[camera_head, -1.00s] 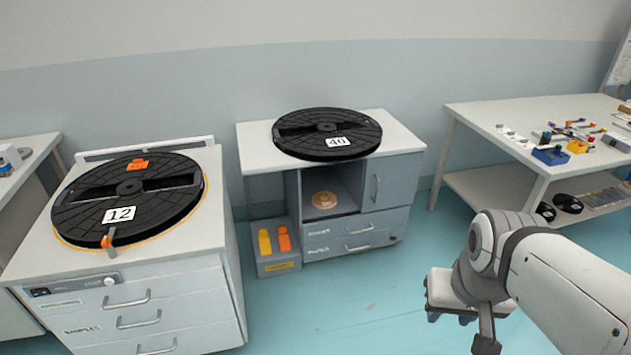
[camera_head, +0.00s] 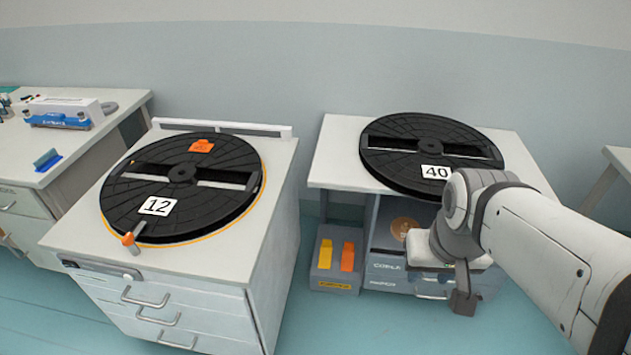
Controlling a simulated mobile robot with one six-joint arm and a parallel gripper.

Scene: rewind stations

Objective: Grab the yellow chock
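The yellow chock (camera_head: 326,254) stands upright in a small grey holder (camera_head: 334,284) on the floor, beside an orange chock (camera_head: 348,257) on its right. The holder sits against the left side of the cabinet under the reel marked 40. My gripper (camera_head: 436,262) is at the right, in front of that cabinet, well apart from the yellow chock.
A reel marked 12 (camera_head: 181,187) lies on the left cabinet (camera_head: 262,222), with an orange piece (camera_head: 202,146) on it. A reel marked 40 (camera_head: 431,154) lies on the right-hand worktop (camera_head: 337,158). Blue floor (camera_head: 320,325) is clear in front of the holder.

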